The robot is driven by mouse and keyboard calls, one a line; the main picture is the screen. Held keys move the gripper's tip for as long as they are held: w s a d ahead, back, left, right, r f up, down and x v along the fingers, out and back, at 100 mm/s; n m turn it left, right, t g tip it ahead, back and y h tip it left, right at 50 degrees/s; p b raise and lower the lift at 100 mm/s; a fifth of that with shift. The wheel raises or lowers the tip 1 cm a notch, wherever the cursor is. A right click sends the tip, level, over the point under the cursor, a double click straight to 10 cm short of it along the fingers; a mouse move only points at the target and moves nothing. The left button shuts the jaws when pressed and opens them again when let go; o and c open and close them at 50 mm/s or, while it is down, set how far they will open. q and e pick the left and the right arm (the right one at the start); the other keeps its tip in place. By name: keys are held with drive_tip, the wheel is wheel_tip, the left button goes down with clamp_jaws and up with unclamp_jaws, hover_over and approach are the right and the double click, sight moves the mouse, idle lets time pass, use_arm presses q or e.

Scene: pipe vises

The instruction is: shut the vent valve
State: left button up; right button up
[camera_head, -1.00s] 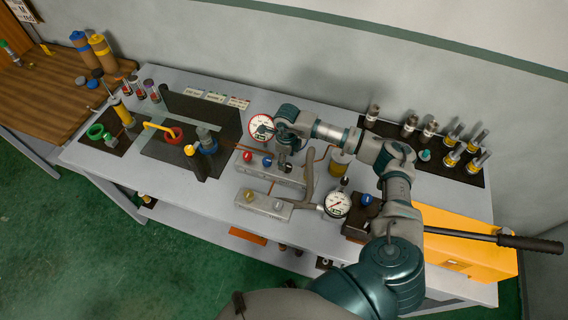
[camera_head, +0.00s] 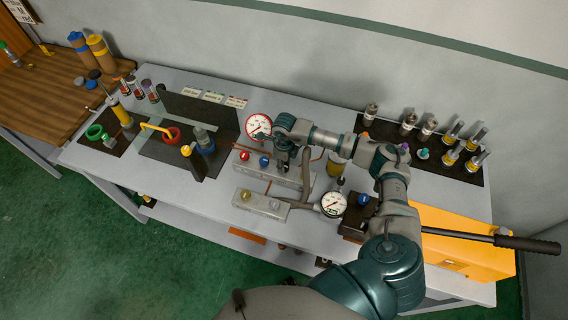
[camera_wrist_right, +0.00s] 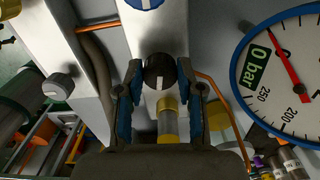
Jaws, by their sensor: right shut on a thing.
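My right gripper (camera_wrist_right: 160,88) is shut on a black knob (camera_wrist_right: 160,71) with a white mark, seen in the right wrist view. Its blue-padded fingers stand on either side of the knob. The knob sits on a pale grey valve block (camera_wrist_right: 160,28). In the head view my right gripper (camera_head: 281,163) is over the right part of the rear block, and the hand hides the knob there. A red knob (camera_head: 244,156) and a blue knob (camera_head: 264,161) stand on that block to the left. My left gripper is not in view.
A white gauge (camera_head: 333,204) stands in front, and a red-rimmed gauge (camera_head: 258,127) behind. A second block (camera_head: 262,206) with a yellow knob lies in front. A yellow pump with a long handle (camera_head: 528,244) is at the right. Copper pipes (camera_wrist_right: 226,108) run close to the gripper.

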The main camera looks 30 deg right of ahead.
drive_tip(key=shift+s+d+f, duration=0.25)
drive_tip(key=shift+d, duration=0.15)
drive_tip(key=shift+a, duration=0.35)
drive_tip(key=shift+r, duration=0.1)
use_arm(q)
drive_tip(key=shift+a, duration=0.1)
